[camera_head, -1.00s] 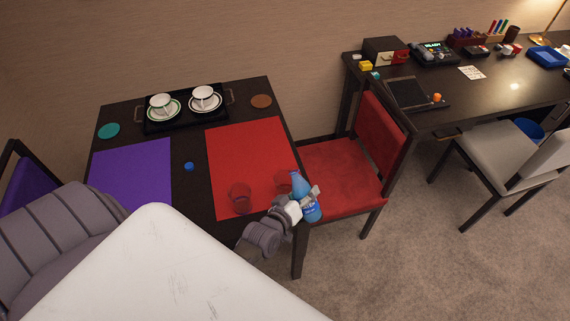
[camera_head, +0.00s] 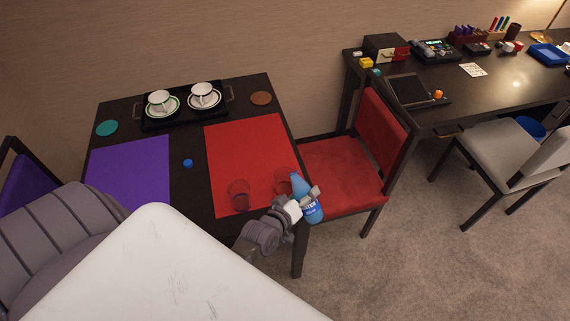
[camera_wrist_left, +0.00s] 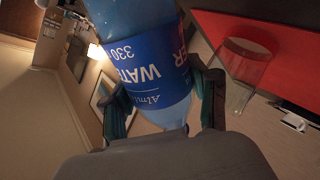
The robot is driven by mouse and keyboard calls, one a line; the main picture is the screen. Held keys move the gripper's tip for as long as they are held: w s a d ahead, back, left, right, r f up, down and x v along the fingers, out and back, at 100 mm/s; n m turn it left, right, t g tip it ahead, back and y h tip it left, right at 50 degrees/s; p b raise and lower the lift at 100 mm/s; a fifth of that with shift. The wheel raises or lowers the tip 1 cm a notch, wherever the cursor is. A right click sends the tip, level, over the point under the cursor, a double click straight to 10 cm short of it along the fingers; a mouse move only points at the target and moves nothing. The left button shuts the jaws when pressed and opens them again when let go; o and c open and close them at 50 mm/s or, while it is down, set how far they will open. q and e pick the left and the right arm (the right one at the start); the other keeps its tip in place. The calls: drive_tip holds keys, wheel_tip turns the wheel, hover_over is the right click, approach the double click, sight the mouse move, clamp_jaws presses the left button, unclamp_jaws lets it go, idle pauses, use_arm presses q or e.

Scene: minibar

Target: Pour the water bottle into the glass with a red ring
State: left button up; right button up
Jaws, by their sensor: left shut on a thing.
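A blue water bottle (camera_head: 308,202) with a darker blue label leans with its neck toward the upper left, at the front right corner of the dark table. My left gripper (camera_head: 302,203) is shut around its labelled middle. In the left wrist view the bottle (camera_wrist_left: 140,60) fills the middle, between the two fingers (camera_wrist_left: 163,100). Two clear, reddish-looking glasses stand on the red mat: a left glass (camera_head: 238,194) and a right glass (camera_head: 284,180) close beside the bottle. One glass (camera_wrist_left: 244,72) shows right of the bottle in the wrist view. I cannot tell which has the red ring.
The red mat (camera_head: 243,150) and purple mat (camera_head: 130,172) lie on the table, with a small blue round thing (camera_head: 188,163) between them. A black tray (camera_head: 182,118) with two white cups stands behind. A red chair (camera_head: 340,175) is close on the right.

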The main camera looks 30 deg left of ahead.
use_arm(q)
drive_tip(key=shift+d+f+n+h, duration=0.25)
drive_tip(key=shift+n+h, duration=0.15)
drive_tip(key=shift+n, duration=0.1)
idle(0.6)
drive_tip(key=shift+s+d+n+g+h+b, duration=0.15)
drive_tip(key=shift+d+n+g+h+b, duration=0.15)
drive_tip(key=shift+n+g+b, duration=0.15)
idle(0.9)
drive_tip(key=shift+d+r+n+g+h+p, duration=0.1)
drive_tip(key=shift+r+n+g+h+p, duration=0.25)
drive_tip(key=shift+r+n, duration=0.35)
idle(1.2)
drive_tip(key=shift+a+r+n+h+p, duration=0.4)
drive_tip(key=shift+r+n+h+p, duration=0.15)
drive_tip(key=shift+r+h+p, duration=0.15)
idle(2.9)
